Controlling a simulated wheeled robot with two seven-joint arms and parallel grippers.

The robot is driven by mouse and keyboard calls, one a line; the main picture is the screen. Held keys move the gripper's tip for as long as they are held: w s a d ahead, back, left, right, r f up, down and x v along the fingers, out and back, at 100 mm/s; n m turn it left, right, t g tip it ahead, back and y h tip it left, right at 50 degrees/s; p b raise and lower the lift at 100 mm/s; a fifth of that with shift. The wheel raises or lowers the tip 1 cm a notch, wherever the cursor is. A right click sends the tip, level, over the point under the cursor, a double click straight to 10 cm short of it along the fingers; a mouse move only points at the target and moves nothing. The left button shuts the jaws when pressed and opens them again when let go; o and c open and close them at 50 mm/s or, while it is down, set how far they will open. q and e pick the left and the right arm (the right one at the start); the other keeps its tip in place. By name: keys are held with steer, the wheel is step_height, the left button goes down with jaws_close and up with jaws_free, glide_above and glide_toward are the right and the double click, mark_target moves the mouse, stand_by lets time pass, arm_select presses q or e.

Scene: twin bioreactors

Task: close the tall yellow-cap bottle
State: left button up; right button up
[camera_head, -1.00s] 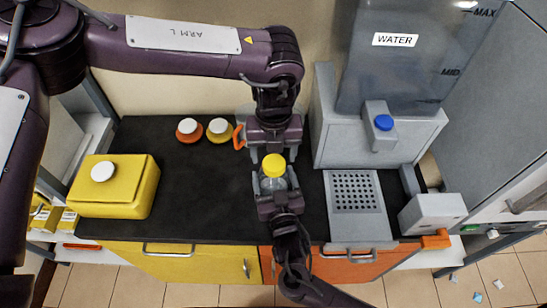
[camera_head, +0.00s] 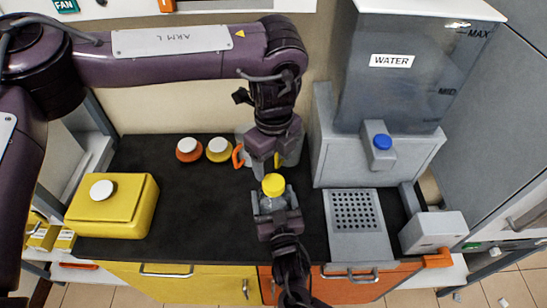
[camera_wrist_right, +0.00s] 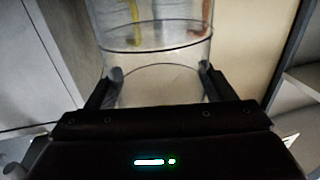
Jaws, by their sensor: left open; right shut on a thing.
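The tall bottle is clear, with a yellow cap (camera_head: 273,185) sitting at its top in the head view. I cannot tell whether the cap is tight. My right gripper (camera_head: 276,211) is shut around the clear body of the bottle. The wrist view shows the clear bottle (camera_wrist_right: 152,84) between the right fingers (camera_wrist_right: 160,88). My left gripper (camera_head: 267,164) is open and empty, just behind and above the yellow cap. It seems apart from the cap.
A clear vessel with an orange handle (camera_head: 237,156) stands behind, partly hidden by my left gripper. Orange (camera_head: 189,155) and yellow (camera_head: 219,155) jars stand left of it. A yellow box (camera_head: 125,216) is far left. The water dispenser (camera_head: 330,155) and perforated tray (camera_head: 340,244) are right.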

mark_target(273, 182)
stand_by(0.4)
arm_select(q)
steer(key=shift+f, duration=3.95)
steer(key=shift+c, duration=0.4)
steer(key=c, duration=0.9)
steer(key=o, duration=1.1)
step_height(273, 182, up, 12)
